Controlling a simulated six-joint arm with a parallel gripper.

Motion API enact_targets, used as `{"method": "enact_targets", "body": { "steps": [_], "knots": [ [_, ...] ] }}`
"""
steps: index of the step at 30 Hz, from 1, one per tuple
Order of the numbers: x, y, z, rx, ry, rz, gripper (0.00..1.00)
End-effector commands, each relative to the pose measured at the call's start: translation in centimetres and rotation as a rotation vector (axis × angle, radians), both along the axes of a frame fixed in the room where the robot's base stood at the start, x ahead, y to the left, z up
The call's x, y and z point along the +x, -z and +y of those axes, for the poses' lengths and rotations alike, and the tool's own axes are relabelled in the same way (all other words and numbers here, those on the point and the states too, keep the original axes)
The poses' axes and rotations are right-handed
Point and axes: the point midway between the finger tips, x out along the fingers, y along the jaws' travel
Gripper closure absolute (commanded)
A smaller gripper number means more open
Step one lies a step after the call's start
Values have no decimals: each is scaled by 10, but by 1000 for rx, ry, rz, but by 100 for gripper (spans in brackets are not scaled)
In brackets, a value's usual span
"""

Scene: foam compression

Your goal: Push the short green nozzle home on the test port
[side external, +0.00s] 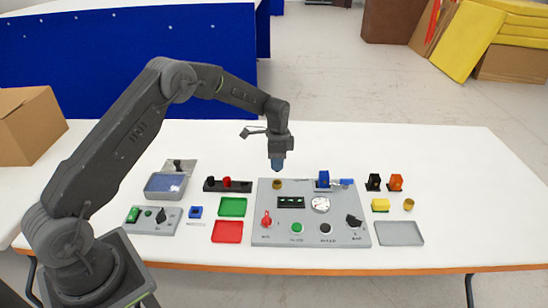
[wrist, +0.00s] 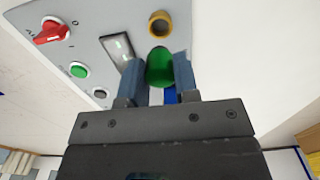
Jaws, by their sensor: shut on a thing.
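My gripper (side external: 277,167) is above the back left part of the grey panel (side external: 262,238), fingers pointing down. In the wrist view, its two blue fingers (wrist: 160,75) are shut on the short green nozzle (wrist: 159,66), whose rounded green body shows between them. The nozzle cannot be made out in the side view. A round brass fitting, seemingly the test port (wrist: 160,24), stands on the panel just beyond the nozzle in the wrist view. In the side view the port (side external: 277,184) is below the fingertips, with a small gap. The nozzle appears apart from the port.
The panel carries a red knob (side external: 266,220), a display (side external: 290,202), a gauge (side external: 320,204), buttons, a black knob (side external: 354,221) and a blue part (side external: 323,180). A black rack (side external: 227,185) stands left. Trays and loose blocks lie on both sides.

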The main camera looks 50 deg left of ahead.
Motion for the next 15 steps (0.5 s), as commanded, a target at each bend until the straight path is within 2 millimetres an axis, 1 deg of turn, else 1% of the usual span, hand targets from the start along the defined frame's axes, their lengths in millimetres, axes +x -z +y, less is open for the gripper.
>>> {"method": "enact_targets", "body": {
  "steps": [1,6,12,15],
  "knots": [
    [0,6,0,-1,0,1,100],
    [0,21,0,-1,0,1,100],
    [0,35,1,0,0,0,100],
    [0,39,1,0,-1,-1,100]
  ]
}}
